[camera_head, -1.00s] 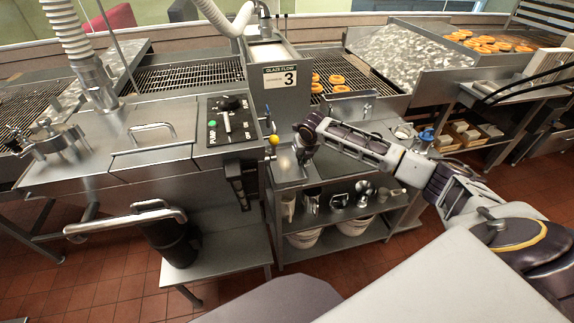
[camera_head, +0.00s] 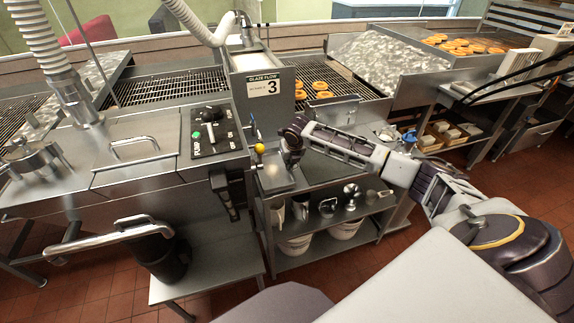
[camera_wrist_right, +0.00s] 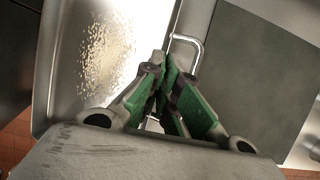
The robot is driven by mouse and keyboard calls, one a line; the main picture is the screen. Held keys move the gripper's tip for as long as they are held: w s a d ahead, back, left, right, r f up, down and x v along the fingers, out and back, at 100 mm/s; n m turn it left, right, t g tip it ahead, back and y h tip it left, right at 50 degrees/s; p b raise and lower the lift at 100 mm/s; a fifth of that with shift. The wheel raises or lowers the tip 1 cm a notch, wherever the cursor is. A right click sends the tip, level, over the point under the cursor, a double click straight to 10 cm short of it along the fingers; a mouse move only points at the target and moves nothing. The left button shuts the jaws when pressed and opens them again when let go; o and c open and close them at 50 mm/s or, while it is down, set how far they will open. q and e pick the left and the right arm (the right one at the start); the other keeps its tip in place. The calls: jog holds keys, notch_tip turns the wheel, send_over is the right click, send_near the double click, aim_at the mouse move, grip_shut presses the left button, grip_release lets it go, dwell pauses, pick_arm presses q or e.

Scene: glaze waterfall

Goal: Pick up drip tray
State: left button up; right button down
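The drip tray (camera_head: 273,178) is a shallow metal tray on the top of the low steel stand, just right of the yellow ball knob. In the right wrist view the drip tray (camera_wrist_right: 105,50) fills the left side, with pale brownish specks on its floor. My right gripper (camera_head: 291,160) is at the tray's right edge. In the right wrist view its green-padded fingers (camera_wrist_right: 163,68) are drawn together at the tips, with the tray's edge running between them. The exact contact is partly hidden by the fingers. My left gripper is not in view.
The glaze machine with its control panel (camera_head: 212,130) stands left of the tray. A bent metal handle (camera_wrist_right: 188,48) is close to my fingertips. Jugs and white buckets (camera_head: 293,243) fill the shelves below. Doughnuts (camera_head: 318,86) lie on the conveyor behind.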

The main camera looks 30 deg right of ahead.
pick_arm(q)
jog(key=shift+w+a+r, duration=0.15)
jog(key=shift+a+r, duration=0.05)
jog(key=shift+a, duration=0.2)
pick_arm(e)
notch_tip(320, 180, up, 9)
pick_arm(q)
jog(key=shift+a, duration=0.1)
pick_arm(e)
jog(key=shift+r, duration=0.1)
dwell(0.3)
